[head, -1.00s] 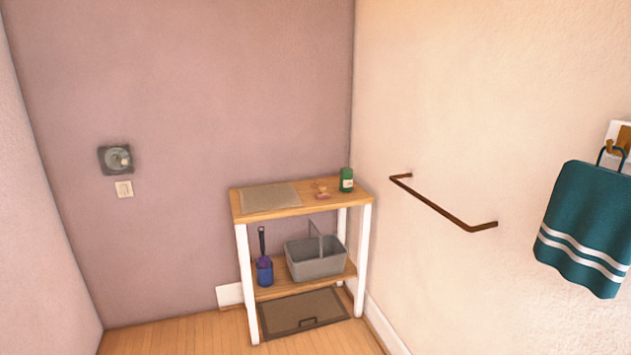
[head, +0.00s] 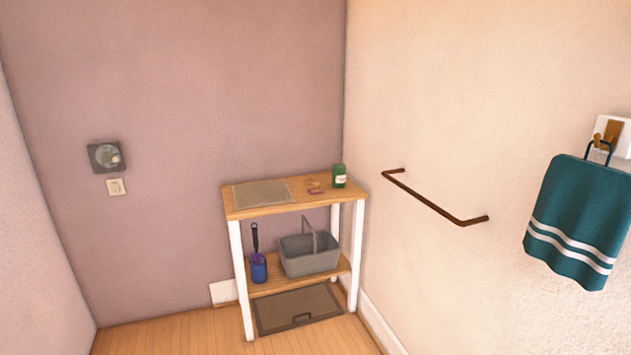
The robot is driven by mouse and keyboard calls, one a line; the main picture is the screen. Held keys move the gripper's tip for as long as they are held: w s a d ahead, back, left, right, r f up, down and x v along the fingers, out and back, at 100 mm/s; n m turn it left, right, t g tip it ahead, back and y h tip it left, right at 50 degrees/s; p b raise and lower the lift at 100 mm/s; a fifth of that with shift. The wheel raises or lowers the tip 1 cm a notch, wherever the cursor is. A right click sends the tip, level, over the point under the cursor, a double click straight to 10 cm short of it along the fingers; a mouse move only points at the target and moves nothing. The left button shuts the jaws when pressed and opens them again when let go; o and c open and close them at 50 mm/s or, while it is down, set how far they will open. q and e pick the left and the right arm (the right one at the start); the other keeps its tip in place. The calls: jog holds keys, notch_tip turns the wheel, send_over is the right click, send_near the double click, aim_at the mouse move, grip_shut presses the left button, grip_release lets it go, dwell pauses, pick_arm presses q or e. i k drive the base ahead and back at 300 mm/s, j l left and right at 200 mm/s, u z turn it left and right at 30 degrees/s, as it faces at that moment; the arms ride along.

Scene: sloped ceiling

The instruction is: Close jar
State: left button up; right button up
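A small green jar (head: 339,176) with a pale label stands upright near the back right corner of the wooden shelf unit's top (head: 270,210). Whether its top is open or covered is too small to tell. A small reddish-pink item (head: 316,191) lies just left of the jar, with a small tan item beside it; I cannot tell whether either is a lid. Neither of my grippers is in the head view.
A grey-brown mat (head: 262,194) covers the top's left part. The lower shelf holds a grey basket (head: 309,262) and a blue container (head: 258,270). A brown rail (head: 436,198) and a teal towel (head: 578,220) are on the right wall. Floor shows at left.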

aim_at(338, 175)
jog(key=i+j+z, duration=0.2)
jog(key=i, duration=0.35)
jog(key=i+j+z, duration=0.2)
jog(key=i, duration=0.35)
jog(key=i+j+z, duration=0.25)
jog(key=i, duration=0.25)
jog(key=i+j+z, duration=0.2)
jog(key=i, duration=0.3)
jog(key=j, duration=0.1)
